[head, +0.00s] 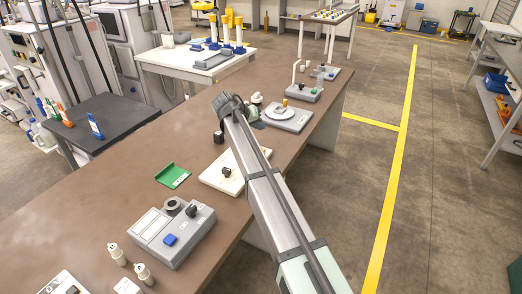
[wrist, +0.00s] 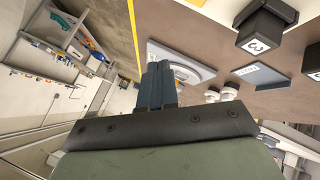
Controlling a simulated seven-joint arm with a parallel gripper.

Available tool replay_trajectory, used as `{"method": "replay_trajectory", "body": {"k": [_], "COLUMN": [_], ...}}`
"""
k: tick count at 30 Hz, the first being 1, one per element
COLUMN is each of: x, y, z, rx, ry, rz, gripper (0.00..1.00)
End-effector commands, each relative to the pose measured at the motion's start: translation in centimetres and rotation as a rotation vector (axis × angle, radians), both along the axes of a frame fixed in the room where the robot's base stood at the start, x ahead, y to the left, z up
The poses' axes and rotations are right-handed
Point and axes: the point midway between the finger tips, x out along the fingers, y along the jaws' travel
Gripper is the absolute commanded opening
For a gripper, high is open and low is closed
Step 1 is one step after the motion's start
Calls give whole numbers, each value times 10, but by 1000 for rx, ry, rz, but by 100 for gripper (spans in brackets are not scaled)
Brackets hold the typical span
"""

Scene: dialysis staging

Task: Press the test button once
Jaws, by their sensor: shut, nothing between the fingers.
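A grey control box (head: 150,224) stands on the brown bench at the lower left of the head view. It has a blue square button (head: 170,240), a dark round socket or ring and a dark knob on top. No label for a test button is readable. My gripper shows in the wrist view with its two dark fingers (wrist: 157,72) together and empty. In the head view my arm reaches over the bench, and its dark end (head: 229,104) is well beyond the grey box, up and to the right. The fingertips are not clear there.
A green card (head: 173,176) and a cream board with a dark knob (head: 227,171) lie between the box and my arm's end. A round-plate scale (head: 288,116) stands near the bench's right edge. Dark numbered blocks (wrist: 263,32) are close in the wrist view. White bottles stand front left.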

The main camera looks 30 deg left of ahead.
Motion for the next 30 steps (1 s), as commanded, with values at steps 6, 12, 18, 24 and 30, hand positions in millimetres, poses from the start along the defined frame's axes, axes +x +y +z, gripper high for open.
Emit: {"method": "replay_trajectory", "body": {"k": [6,12,18,24,30], "x": [0,0,0,0,0], "y": [0,0,0,0,0], "z": [-25,-49,-67,-76,-78], "rx": [-1,-1,-1,0,0], "ry": [0,1,0,0,0], "rz": [1,0,1,0,0], "gripper": [0,0,0,0,0]}}
